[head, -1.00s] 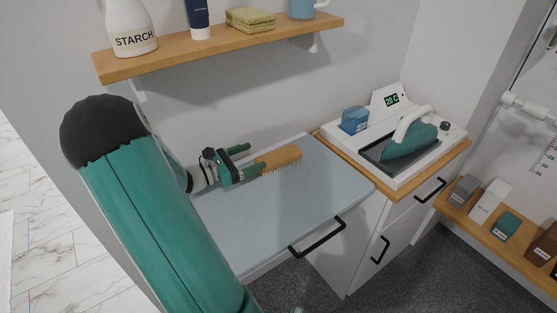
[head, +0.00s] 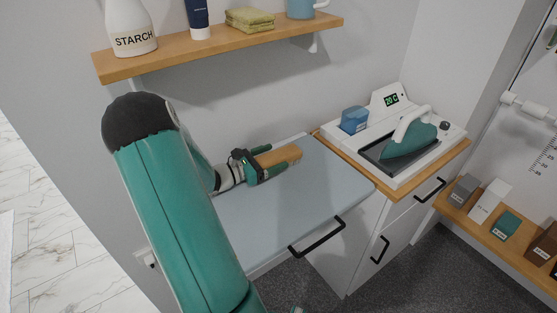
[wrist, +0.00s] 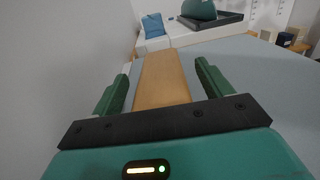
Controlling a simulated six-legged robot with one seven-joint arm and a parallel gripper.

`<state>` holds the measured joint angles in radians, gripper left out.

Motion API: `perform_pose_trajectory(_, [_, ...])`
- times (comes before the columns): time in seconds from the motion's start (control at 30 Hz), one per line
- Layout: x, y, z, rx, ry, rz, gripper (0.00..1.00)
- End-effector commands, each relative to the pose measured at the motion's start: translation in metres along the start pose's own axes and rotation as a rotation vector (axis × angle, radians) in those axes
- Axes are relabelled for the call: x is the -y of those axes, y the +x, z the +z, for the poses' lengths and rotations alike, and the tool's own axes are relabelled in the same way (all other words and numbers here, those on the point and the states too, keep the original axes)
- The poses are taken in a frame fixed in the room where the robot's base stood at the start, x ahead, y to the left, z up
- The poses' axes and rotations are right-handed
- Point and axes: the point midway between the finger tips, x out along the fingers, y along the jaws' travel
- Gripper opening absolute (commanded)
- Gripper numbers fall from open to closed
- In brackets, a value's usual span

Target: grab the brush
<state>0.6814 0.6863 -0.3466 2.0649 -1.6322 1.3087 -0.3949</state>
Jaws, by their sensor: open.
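The brush (head: 284,155) has a light wooden back and lies on the pale blue-grey board (head: 315,190) near the wall. My gripper (head: 270,160) is open, with its green fingers around the near part of the brush. In the wrist view the brush (wrist: 162,80) runs between the two fingers of my gripper (wrist: 158,88), with a visible gap on each side. The bristles are hidden in both current views.
A shelf (head: 240,40) with a starch bottle (head: 130,28) hangs above the board. A teal iron (head: 410,140) stands on a white station to the right, next to a blue container (head: 355,119). The front of the board is clear.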

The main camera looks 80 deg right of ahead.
Motion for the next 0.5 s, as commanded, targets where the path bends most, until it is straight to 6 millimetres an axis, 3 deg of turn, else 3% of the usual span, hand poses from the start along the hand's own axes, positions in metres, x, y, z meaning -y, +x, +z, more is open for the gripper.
perform_pose_trajectory(0.07, [-0.0001,-0.0002,0.0001,0.000,0.000,0.000,0.76])
perform_pose_trajectory(0.3, [0.0000,-0.0003,0.0002,0.000,0.001,0.000,0.29])
perform_pose_trajectory(0.5, [0.0000,-0.0003,0.0005,0.001,0.001,-0.001,0.27])
